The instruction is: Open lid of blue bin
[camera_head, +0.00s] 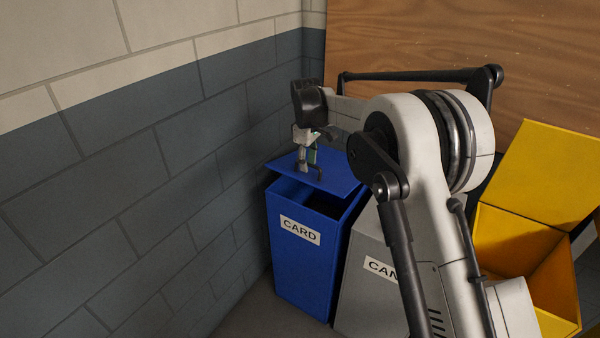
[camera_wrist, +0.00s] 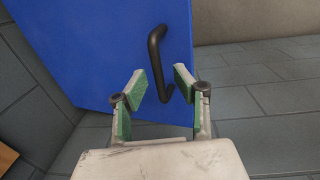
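The blue bin (camera_head: 305,262), labelled CARD, stands against the wall in the head view. Its blue lid (camera_head: 338,171) is partly raised, and the dark inside shows below the lid's front edge. The lid (camera_wrist: 95,45) fills the upper left of the wrist view, with a black bent handle (camera_wrist: 155,50) on it. My gripper (camera_head: 308,165) is over the lid in the head view. In the wrist view my gripper (camera_wrist: 162,82) is open, its green-padded fingers apart. The handle's lower end shows between the fingertips; I cannot tell whether they touch it.
A grey bin (camera_head: 362,280) with a partly hidden label stands close beside the blue bin. A yellow bin (camera_head: 550,268) with its lid up is at the right. A block wall (camera_head: 130,190) is close on the left, and a wooden panel (camera_head: 420,40) is behind.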

